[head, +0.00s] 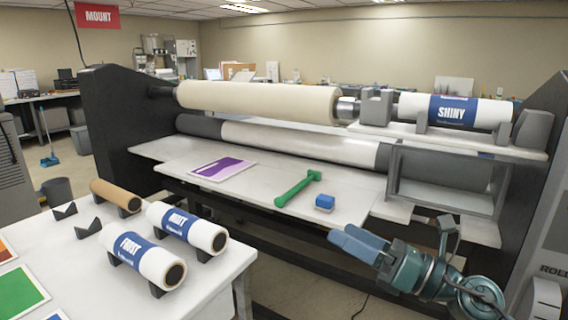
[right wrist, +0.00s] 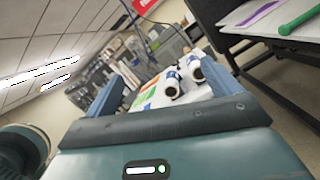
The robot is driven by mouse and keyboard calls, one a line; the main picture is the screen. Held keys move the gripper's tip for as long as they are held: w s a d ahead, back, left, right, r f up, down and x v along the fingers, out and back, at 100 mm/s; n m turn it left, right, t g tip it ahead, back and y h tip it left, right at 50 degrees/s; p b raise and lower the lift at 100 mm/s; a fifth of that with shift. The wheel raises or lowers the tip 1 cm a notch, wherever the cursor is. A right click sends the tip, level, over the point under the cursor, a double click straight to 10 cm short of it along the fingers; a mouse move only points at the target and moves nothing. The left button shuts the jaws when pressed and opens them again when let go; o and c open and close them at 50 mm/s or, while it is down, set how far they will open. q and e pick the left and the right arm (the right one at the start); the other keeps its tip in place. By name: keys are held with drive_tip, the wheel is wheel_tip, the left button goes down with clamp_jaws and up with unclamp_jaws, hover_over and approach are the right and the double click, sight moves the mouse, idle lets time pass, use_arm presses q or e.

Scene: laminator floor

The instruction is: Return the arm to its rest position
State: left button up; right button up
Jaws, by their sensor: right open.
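My right arm comes in at the lower right of the head view. Its right gripper (head: 352,245) hangs in front of the laminator's table edge, pointing left, with blue fingers. In the right wrist view the two blue fingers of the right gripper (right wrist: 165,95) stand wide apart with nothing between them. The gripper is apart from the laminator table (head: 345,205) and touches nothing that I can see. My left gripper is in neither view.
The laminator table carries a purple sheet (head: 223,168), a green tool (head: 298,189) and a blue block (head: 324,202). A SHINY roll (head: 455,111) sits above. A white table (head: 205,285) at left holds FROST (head: 145,262) and MATT (head: 187,228) rolls and a brown roll (head: 115,195).

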drive_tip(key=s+d+f+m+t+h, duration=0.25)
drive_tip(key=f+m+h, duration=0.25)
drive_tip(key=f+m, duration=0.65)
drive_tip(key=s+d+f+m+t+h, duration=0.1)
drive_tip(key=s+f+m+t+h, duration=0.4)
drive_tip(key=m, duration=1.1)
drive_tip(key=s+f+m+g+h, duration=0.1)
drive_tip(key=s+f+m+g, duration=0.3)
drive_tip(key=f, duration=0.5)
drive_tip(key=s+f+m+g+h, duration=0.2)
drive_tip(key=s+f+m+g, duration=0.2)
drive_tip(key=s+f+m, duration=0.3)
wheel_tip(320, 180, down, 3)
drive_tip(key=shift+s+a+r+h+p, duration=0.1)
drive_tip(key=shift+s+a+h+p, duration=0.25)
drive_tip(key=shift+s+p, duration=0.15)
